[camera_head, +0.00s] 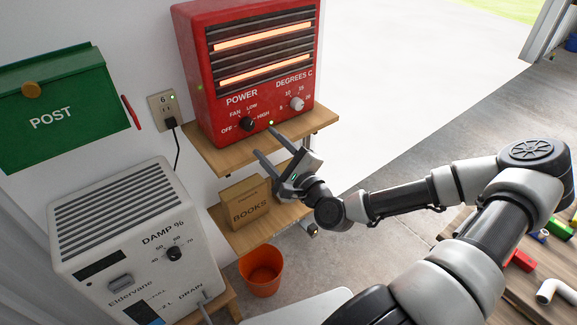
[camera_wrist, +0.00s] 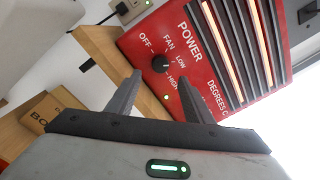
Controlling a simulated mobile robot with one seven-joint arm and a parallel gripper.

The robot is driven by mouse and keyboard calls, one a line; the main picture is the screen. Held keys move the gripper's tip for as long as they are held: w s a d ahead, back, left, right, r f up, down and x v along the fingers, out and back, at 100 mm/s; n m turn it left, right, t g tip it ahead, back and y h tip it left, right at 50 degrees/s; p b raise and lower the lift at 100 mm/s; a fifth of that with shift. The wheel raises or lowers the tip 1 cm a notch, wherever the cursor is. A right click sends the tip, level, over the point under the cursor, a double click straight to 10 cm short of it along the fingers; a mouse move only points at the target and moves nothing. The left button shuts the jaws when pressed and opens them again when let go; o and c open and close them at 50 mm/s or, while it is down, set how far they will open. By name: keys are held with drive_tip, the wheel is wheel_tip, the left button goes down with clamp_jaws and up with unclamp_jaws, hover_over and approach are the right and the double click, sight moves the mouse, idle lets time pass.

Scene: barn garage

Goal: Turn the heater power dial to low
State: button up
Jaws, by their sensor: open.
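The red heater (camera_head: 195,60) stands on a wooden shelf with its bars glowing orange. Its black power dial (camera_head: 248,124) sits at the lower left of the front, ringed by OFF, FAN, LOW and HIGH. The dial also shows in the wrist view (camera_wrist: 160,64), just beyond and between the fingertips. I cannot tell for sure which mark it points at. My gripper (camera_head: 264,141) is open and empty, below and in front of the dial, apart from it. Its two spread fingers also show in the wrist view (camera_wrist: 160,79), aimed towards the heater front.
A white degrees dial (camera_head: 297,104) sits right of the power dial. Below are the shelf edge (camera_head: 215,158) and a books box (camera_head: 246,203). A white dehumidifier (camera_head: 100,215), green post box (camera_head: 60,105) and orange bucket (camera_head: 262,270) stand left and below.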

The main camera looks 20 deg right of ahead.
drive_tip(key=p+v, duration=0.3)
drive_tip(key=v, duration=0.6)
drive_tip(key=shift+s, duration=0.3)
